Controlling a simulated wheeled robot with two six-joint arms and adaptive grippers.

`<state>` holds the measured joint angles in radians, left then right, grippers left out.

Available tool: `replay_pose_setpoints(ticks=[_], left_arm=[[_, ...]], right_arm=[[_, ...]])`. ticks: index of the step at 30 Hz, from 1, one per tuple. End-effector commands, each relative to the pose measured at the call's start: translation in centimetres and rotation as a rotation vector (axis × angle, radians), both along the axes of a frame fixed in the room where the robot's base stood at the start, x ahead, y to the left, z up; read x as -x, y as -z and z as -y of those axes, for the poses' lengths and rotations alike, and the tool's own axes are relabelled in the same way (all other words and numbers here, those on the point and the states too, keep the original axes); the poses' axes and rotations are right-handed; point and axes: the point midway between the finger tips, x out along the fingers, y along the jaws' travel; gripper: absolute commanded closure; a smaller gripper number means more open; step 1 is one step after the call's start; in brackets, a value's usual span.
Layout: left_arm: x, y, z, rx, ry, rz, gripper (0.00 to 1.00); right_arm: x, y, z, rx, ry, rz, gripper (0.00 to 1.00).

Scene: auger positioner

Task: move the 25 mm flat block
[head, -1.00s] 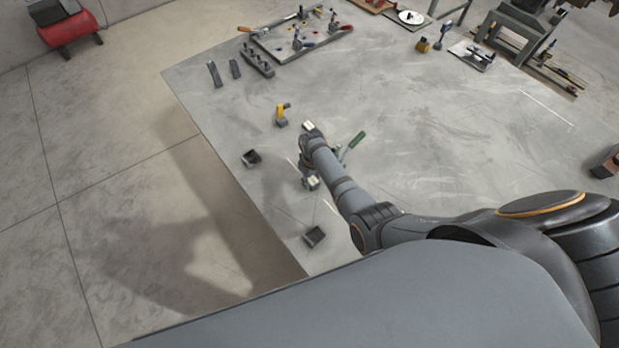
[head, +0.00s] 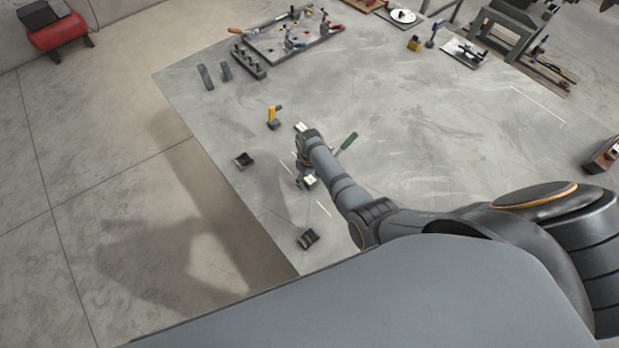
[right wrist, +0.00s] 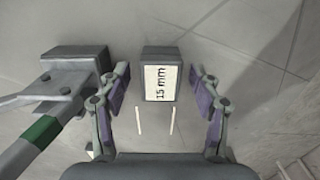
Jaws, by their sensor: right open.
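My right gripper (right wrist: 160,84) is open, with one finger on each side of a dark block (right wrist: 160,54) in the right wrist view. The block's white label (right wrist: 161,84) reads "15 mm". Gaps show between the block and both fingers. In the head view my right gripper (head: 303,165) is over the table, partly hidden by its own arm. A small block with a white top (head: 309,182) is beside it, and another pale-topped piece (head: 302,127) is just beyond. I can read no 25 mm label in any view. My left gripper is not in view.
A green-handled clamp (right wrist: 45,125) lies close left of the gripper in the wrist view. Dark V-shaped blocks (head: 243,160) (head: 308,238) and a yellow-topped tool (head: 273,116) stand nearby on the table (head: 430,130). The table's right middle is clear.

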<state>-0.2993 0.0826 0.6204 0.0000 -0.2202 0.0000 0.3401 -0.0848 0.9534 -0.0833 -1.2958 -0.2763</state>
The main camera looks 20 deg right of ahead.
Motion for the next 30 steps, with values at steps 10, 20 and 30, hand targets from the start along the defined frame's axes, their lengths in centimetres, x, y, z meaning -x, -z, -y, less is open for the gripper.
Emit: replay_pose_setpoints(ticks=[10, 20, 30], left_arm=[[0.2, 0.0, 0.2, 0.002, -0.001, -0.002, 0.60], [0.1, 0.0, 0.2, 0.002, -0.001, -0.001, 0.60], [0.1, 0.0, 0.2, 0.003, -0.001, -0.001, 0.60]], right_arm=[[-0.1, -2.8, 0.0, 0.000, 0.000, 0.004, 0.36], [-0.1, -9.8, 0.0, -0.001, 0.000, 0.004, 0.36], [0.0, -12.0, 0.0, 0.000, 0.000, 0.000, 0.36]])
